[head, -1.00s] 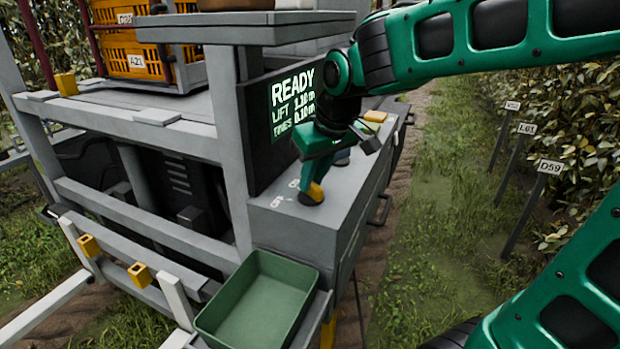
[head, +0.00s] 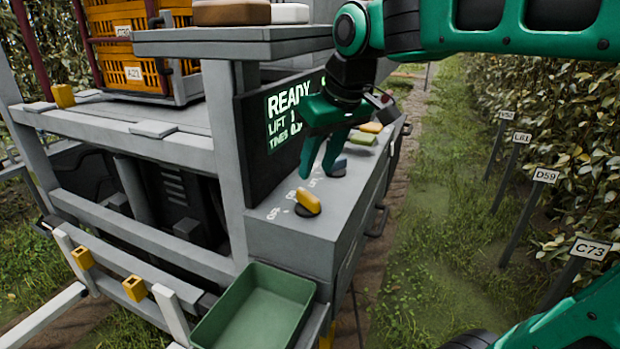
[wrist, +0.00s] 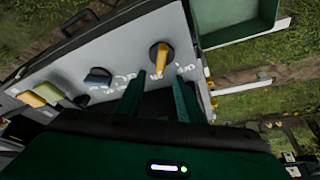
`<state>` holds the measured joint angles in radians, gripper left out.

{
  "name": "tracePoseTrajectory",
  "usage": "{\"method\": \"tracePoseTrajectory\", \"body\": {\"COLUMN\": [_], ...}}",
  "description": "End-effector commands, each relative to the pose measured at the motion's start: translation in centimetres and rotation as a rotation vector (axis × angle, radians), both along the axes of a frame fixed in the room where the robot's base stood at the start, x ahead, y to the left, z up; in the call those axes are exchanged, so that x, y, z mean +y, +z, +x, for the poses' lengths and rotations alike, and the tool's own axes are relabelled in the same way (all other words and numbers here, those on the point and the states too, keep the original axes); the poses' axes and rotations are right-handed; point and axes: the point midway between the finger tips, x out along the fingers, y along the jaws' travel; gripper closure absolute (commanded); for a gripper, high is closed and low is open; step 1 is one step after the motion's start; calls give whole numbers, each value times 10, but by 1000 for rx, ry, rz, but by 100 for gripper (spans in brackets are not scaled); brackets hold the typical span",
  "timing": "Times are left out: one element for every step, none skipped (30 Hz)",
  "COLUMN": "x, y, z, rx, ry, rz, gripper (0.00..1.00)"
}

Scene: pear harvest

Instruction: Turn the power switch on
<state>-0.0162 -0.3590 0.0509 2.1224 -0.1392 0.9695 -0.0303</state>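A yellow rotary switch (head: 308,202) on a dark round base sits at the near end of the grey control panel (head: 290,237). White lettering lies beside it, too small to read surely. The switch also shows in the wrist view (wrist: 161,57), its bar pointing roughly up and down the picture, just beyond the fingertips. My gripper (head: 318,165) is above and slightly behind the switch, with its fingers apart and nothing between them. In the wrist view my gripper (wrist: 157,88) is open, and the switch is clear of both fingers.
A blue knob (head: 338,168), a green button (head: 362,138) and a yellow button (head: 371,127) stand further along the panel. A screen (head: 285,115) behind it reads READY. A grey overhead shelf (head: 235,40) hangs close by. A green tray (head: 255,310) sits below the panel's near end.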

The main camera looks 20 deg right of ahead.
Motion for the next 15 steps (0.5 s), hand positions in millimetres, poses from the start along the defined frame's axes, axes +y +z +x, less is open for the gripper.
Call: {"method": "tracePoseTrajectory", "body": {"x": [-1, -1, -1, -1, -2, -2, -2, -2, -2, -2, -2, -2, -2, -2, -2], "y": [7, 11, 14, 16, 18, 19, 21, 21, 22, 22, 22, 22, 22, 22, 22], "z": [-2, -3, -4, -5, -6, -7, -8, -8, -8, -8, -8, -8, -8, -8, -8], "rx": [-3, -3, -3, -2, -1, -1, -1, -1, -1, -1, -1, -1, -1, 0, 0], "ry": [0, 0, 0, 0, 0, 0, 0, 0, 0, 0, 0, 0, 0, 0, 0], "rz": [1, 1, 1, 0, 0, 0, 0, 0, 0, 0, 0, 0, 0, 0, 0], "gripper": [66, 66, 66, 66, 66, 66, 66, 66, 66, 66, 66, 66, 66, 66, 66]}}
